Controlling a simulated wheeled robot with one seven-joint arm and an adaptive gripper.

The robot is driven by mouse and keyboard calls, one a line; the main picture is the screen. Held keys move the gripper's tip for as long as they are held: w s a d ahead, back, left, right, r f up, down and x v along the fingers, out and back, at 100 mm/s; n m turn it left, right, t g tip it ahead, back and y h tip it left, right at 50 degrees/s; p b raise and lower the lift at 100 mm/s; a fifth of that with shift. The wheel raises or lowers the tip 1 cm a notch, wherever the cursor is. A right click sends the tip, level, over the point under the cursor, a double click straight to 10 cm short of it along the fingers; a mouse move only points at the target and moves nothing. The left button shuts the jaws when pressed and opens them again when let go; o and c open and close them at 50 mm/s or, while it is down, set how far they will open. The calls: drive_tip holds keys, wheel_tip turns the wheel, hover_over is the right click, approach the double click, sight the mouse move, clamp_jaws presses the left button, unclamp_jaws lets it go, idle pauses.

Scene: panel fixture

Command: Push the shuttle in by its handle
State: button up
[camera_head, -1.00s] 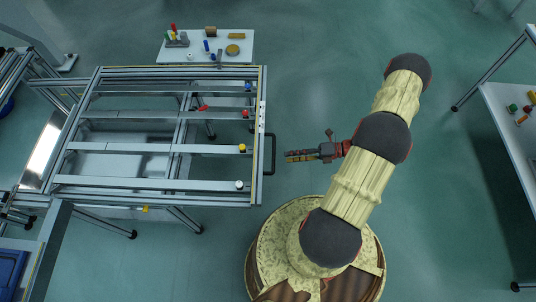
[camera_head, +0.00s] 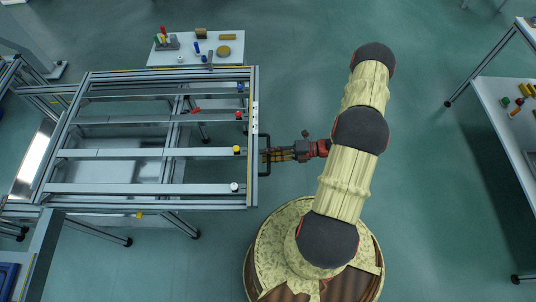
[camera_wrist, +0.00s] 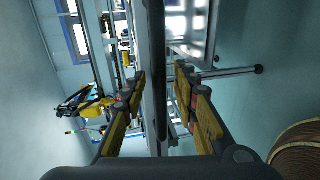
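The shuttle appears as a silver rail frame (camera_head: 253,185) on the left in the head view, with a black U-shaped handle (camera_head: 265,171) on its right side. My gripper (camera_head: 265,156) is level with the handle's middle and comes at it from the right. In the wrist view the handle is a dark upright bar (camera_wrist: 156,45) between the two fingers of my gripper (camera_wrist: 160,75). The fingers are apart, one on each side of the bar. I cannot tell whether either finger touches it.
Slim crossbars carry blue, red, yellow (camera_head: 236,150) and white (camera_head: 234,187) knobs. A small white table (camera_head: 220,48) with loose parts stands behind the frame. Another table (camera_head: 500,100) stands at the far right. The floor between it and my arm is clear.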

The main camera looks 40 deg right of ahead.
drive_tip(key=shift+c, duration=1.4)
drive_tip(key=c, duration=0.4)
clamp_jaws()
